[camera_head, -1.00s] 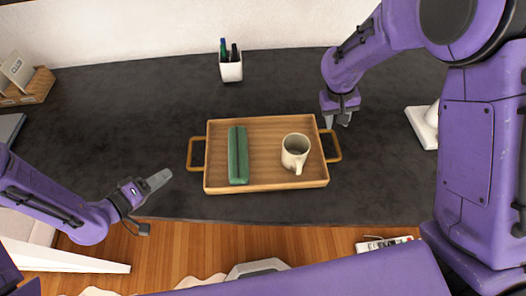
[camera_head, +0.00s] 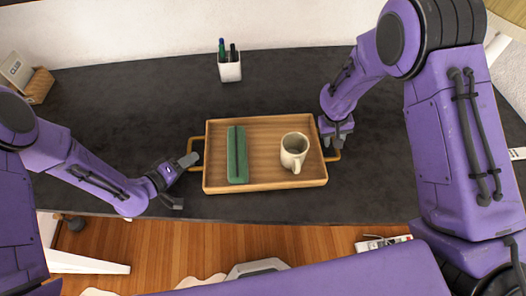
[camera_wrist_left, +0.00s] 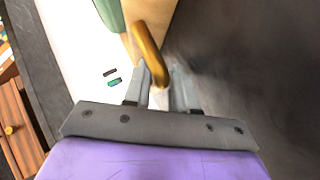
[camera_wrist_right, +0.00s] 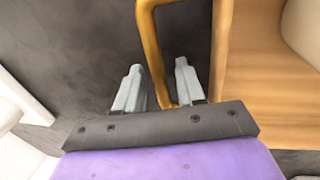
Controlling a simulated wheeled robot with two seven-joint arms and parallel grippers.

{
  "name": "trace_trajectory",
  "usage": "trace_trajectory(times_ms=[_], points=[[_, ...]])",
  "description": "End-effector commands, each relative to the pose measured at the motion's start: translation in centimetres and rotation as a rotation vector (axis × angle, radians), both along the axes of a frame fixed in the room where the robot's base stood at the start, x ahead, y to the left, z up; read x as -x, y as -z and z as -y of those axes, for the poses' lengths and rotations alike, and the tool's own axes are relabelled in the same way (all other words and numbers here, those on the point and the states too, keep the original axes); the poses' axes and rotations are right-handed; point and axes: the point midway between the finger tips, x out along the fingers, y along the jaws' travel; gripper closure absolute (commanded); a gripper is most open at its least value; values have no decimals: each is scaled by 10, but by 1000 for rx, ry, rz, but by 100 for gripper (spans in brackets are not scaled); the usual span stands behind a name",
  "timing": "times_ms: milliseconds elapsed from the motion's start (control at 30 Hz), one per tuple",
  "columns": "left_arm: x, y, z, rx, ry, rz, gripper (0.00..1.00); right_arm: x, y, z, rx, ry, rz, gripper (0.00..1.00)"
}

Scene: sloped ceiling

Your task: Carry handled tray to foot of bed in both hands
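A wooden tray (camera_head: 265,186) with a handle on each side sits on the dark tabletop. A green case (camera_head: 238,155) and a cream mug (camera_head: 294,152) are on it. My left gripper (camera_head: 188,161) is at the tray's left handle (camera_head: 197,150). In the left wrist view its fingers (camera_wrist_left: 158,88) are apart, with the handle (camera_wrist_left: 151,55) reaching between them. My right gripper (camera_head: 337,140) is at the right handle (camera_head: 334,155), partly hiding it. In the right wrist view its fingers (camera_wrist_right: 158,85) are apart, with the handle bar (camera_wrist_right: 152,45) between them.
A white pen cup (camera_head: 230,68) stands behind the tray near the wall. The tabletop (camera_head: 130,100) is clear left of the tray. Wooden floor (camera_head: 200,250) shows in front.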

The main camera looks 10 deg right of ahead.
Motion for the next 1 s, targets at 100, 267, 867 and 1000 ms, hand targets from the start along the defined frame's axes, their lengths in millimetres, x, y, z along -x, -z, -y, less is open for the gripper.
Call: trace_trajectory(times_ms=[100, 267, 867, 1000], points=[[0, 0, 0, 0, 0, 0, 74, 0, 0, 0, 0, 0, 0, 61], [0, 0, 0, 0, 0, 0, 100, 0, 0, 0, 0, 0, 0, 100], [0, -26, 0, 1, 0, 3, 100, -1, -26, 0, 1, 0, 1, 100], [0, -44, 0, 0, -1, 2, 100, -1, -44, 0, 1, 0, 1, 100]])
